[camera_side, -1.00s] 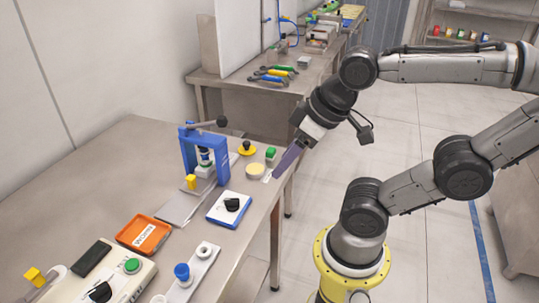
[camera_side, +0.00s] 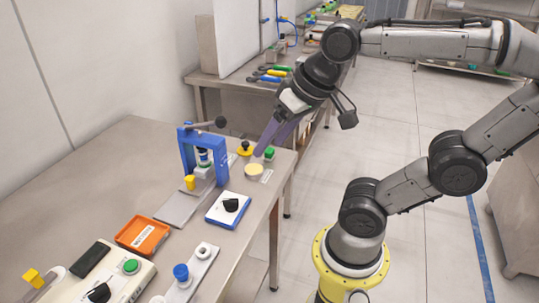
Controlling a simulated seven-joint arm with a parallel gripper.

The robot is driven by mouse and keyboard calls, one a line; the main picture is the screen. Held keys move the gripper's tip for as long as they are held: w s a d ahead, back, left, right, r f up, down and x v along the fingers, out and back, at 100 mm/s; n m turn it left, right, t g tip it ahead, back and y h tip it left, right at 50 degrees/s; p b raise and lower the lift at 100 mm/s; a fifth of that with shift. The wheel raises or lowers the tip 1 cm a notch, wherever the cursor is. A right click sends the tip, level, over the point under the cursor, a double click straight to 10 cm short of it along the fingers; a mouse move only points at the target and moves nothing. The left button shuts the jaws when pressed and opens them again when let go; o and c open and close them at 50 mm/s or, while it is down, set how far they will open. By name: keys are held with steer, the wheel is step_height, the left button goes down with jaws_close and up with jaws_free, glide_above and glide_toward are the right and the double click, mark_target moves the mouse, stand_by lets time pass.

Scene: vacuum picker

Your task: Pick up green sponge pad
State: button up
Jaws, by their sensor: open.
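A small green block (camera_side: 269,153), which looks like the green sponge pad, sits on the far right part of the bench near its edge. My gripper (camera_side: 268,147) has two long purple fingers pointing down and left. They are spread apart and nothing shows between them. The fingertips appear close to the green block, just above or behind it. I cannot tell whether they touch it.
A cream round pad (camera_side: 254,171) lies in front of the green block. A yellow knob with a black top (camera_side: 245,148) stands to its left. A blue press frame (camera_side: 188,155), a blue-white box (camera_side: 229,209) and an orange tray (camera_side: 143,235) stand further left.

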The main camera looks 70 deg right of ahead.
steer(key=w+d+r+m+g, duration=0.2)
steer(key=w+d+m, duration=0.3)
steer(key=w, duration=0.2)
steer(key=m+g, duration=0.4)
steer(key=m, duration=0.5)
glide_above(269, 150)
steer(key=f, duration=2)
steer(key=shift+s, duration=0.35)
steer(key=shift+w+d+f, duration=0.1)
steer(key=shift+w+f, duration=0.05)
steer(key=shift+f, duration=1.2)
steer(key=shift+w+f, duration=0.15)
steer(key=shift+f, duration=1.2)
jaws_close()
